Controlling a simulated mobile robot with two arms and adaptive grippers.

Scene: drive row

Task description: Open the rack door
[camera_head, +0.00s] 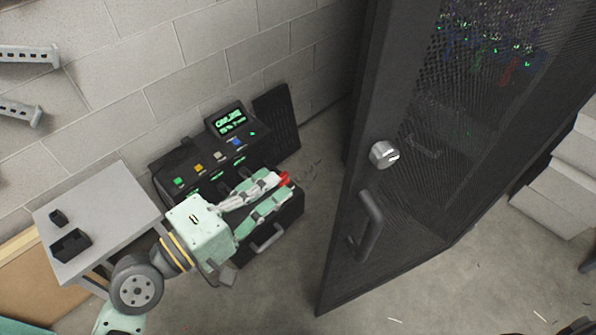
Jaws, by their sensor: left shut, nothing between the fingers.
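The rack door (425,185) is a tall black frame with dark mesh, standing at the right. A silver round knob (384,154) sits near its left edge, with a dark bar handle (369,225) below it. I see no clear gap at the door's edge and cannot tell whether it is ajar. My left gripper (285,186), pale green with a red tip, is shut and empty. It is left of the door in the picture, apart from the handle and knob, and in front of a black console. My right gripper is not in view.
The black console (177,164) with a lit screen and coloured buttons stands by the block wall. A grey table (110,200) with small black boxes is at the left. Pale steps (560,190) are at the far right. Bare floor lies before the door.

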